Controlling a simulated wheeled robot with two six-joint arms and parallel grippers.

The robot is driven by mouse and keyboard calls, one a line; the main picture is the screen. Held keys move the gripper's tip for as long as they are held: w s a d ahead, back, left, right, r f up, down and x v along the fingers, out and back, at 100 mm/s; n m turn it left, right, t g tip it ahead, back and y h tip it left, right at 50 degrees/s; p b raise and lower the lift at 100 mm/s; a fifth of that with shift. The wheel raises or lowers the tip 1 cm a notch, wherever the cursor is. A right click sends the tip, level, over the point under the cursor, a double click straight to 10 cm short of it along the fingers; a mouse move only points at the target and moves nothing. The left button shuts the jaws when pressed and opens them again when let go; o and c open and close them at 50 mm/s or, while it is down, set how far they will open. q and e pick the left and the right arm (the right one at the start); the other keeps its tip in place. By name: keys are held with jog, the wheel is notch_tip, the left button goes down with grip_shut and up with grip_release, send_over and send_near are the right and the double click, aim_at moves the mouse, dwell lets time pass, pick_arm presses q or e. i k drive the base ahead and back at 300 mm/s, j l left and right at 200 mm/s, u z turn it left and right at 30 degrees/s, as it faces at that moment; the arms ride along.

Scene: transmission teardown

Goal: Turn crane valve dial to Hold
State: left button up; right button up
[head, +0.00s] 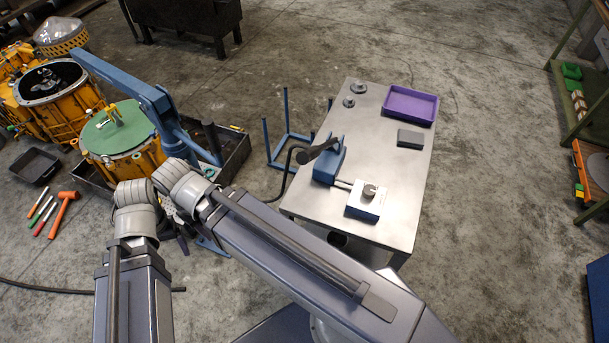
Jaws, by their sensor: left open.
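The valve dial (369,190) is a round grey knob on a small white box (366,208), near the front edge of a steel-topped cart (405,175). Its markings are too small to read, so I cannot tell its setting. A short line joins the box to a blue hand pump (327,166) with a dark lever. My left gripper (179,215) shows only in part behind my arm's joints, beside the crane's foot. It is open, well left of the dial and apart from it. My right gripper is not in view.
A blue crane (150,97) stands by an orange transmission housing with a green top (113,132). The cart holds a purple tray (410,105), a grey block (411,139) and two small round parts. Tools lie on the floor at left. The floor right of the cart is clear.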

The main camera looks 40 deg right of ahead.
aim_at(369, 192)
jog(key=k+z, duration=0.1)
jog(key=z, duration=1.4)
jog(key=j+z, duration=0.1)
jog(key=z, duration=0.35)
jog(key=i, duration=0.05)
